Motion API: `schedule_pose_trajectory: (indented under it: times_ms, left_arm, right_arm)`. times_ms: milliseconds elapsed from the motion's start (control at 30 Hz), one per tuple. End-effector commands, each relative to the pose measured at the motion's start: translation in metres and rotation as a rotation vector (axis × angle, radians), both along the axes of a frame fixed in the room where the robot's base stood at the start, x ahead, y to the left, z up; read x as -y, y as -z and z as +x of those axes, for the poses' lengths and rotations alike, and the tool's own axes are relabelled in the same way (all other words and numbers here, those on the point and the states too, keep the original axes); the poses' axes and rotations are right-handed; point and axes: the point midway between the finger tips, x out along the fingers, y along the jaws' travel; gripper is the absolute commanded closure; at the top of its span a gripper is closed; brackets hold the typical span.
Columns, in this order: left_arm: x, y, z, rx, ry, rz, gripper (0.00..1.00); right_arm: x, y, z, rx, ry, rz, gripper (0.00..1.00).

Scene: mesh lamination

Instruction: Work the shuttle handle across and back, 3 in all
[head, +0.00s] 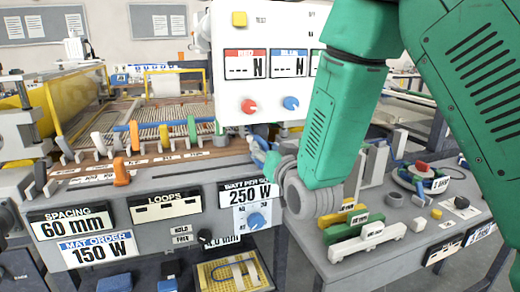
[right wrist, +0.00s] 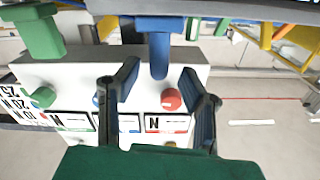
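My right arm comes in from the right in the head view. Its gripper (head: 260,149) is small there and partly hidden beside the arm, near the front right corner of the loom-like machine. In the right wrist view, the two dark fingers of my right gripper (right wrist: 161,72) stand apart. An upright blue handle (right wrist: 158,48) shows between or just beyond the fingertips; contact cannot be told. I cannot tell for certain which is the shuttle handle. My left gripper is not in view.
A white panel (head: 262,88) with a red and a blue knob stands behind the gripper. An orange handle (head: 122,172) is on the front ledge. Colored blocks and a white piece (head: 367,242) lie on the right table, below my arm.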

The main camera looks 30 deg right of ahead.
Motion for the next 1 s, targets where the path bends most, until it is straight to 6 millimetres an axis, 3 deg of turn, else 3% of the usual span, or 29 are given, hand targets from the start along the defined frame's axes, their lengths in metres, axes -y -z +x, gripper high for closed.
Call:
schedule_pose_trajectory:
  times_ms: [100,300,633,667,700,767,1000]
  left_arm:
    - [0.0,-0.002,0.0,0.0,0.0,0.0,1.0]
    - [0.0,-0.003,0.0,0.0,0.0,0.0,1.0]
    - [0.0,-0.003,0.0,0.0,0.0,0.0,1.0]
    - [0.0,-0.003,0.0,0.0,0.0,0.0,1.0]
    - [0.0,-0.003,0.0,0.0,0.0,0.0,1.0]
    - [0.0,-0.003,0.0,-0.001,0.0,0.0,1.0]
    - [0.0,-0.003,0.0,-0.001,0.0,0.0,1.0]
  right_arm:
    - [0.005,-0.001,0.02,0.0,-0.001,0.0,0.64]
    - [0.01,0.0,0.039,-0.001,0.0,0.0,0.64]
    - [0.01,0.0,0.042,-0.001,0.0,0.0,0.64]
    - [0.01,0.0,0.042,-0.001,0.0,0.0,0.68]
    - [0.01,0.0,0.042,-0.001,0.0,0.0,0.82]
    - [0.01,0.0,0.042,-0.001,0.0,0.0,1.0]
    - [0.009,0.0,0.042,-0.001,0.0,-0.001,1.0]
